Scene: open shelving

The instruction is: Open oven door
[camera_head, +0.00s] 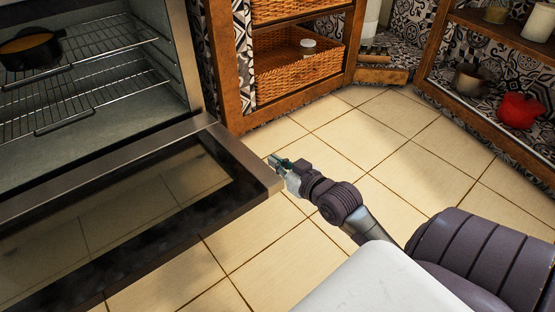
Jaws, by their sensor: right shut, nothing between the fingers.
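The oven door (215,160) is swung down and open, its dark glass panel lying about level above the floor at the left. The oven (85,125) shows its inside with two wire racks (105,90). My right gripper (274,161) is shut and empty, just beyond the door's right corner and close to it. I cannot tell whether it touches the door. My left gripper is not in view.
A black pan (32,50) sits on the upper rack. Wooden shelving with wicker baskets (290,68) stands behind the gripper. Another shelf at the right holds a red pot (520,110). The tiled floor (410,160) between is clear.

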